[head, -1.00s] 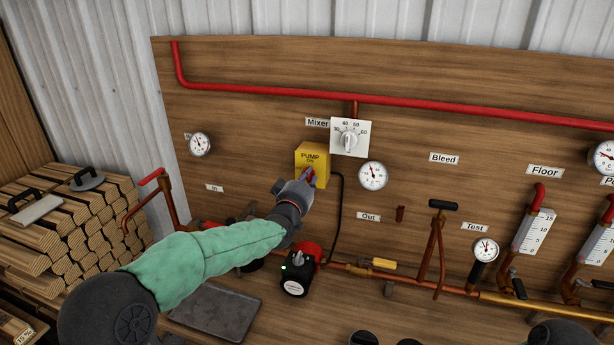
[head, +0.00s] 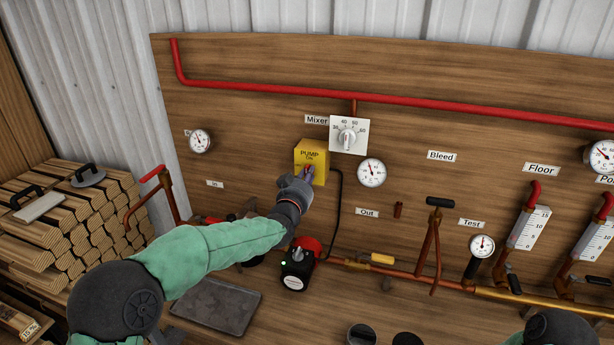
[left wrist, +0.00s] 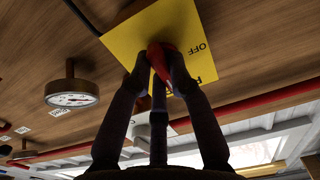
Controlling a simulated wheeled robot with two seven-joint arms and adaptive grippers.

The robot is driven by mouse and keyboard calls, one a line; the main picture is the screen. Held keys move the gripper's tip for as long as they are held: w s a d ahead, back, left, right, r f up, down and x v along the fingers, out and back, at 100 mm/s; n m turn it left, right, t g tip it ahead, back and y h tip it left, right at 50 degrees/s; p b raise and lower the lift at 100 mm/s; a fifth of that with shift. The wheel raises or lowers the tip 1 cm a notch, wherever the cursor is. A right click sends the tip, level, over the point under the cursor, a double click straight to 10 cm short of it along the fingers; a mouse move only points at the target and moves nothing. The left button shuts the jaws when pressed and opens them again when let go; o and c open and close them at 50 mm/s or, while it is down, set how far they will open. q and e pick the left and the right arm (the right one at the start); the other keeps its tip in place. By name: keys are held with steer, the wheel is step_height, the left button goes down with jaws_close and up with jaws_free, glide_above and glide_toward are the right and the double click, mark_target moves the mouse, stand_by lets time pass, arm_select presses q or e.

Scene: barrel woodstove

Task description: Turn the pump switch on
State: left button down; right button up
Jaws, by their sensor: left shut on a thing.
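The yellow pump box (head: 313,150), labelled PUMP and ON, is fixed to the wooden panel below the Mixer dial. Its red switch knob (head: 308,169) is on the front face. My left gripper (head: 305,176) is at the box, shut on the red knob. In the left wrist view the fingers stand on both sides of the red knob (left wrist: 160,52), against the yellow plate (left wrist: 205,30) with OFF printed on it. The fingers hide part of the knob, so its exact setting is unclear. My right gripper is out of view.
A black cable runs from the box to the black and red pump (head: 297,270), which shows a small green light. A round gauge (head: 371,172) and the white Mixer dial (head: 348,136) are close by on the right. Stacked firewood (head: 70,220) is at the left.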

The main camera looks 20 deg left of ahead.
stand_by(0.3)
arm_select(q)
steer(key=c, duration=1.1)
jaws_free()
steer(key=shift+w, duration=0.1)
steer(key=shift+c, duration=0.2)
steer(key=s, duration=1.2)
steer(key=shift+a, duration=0.25)
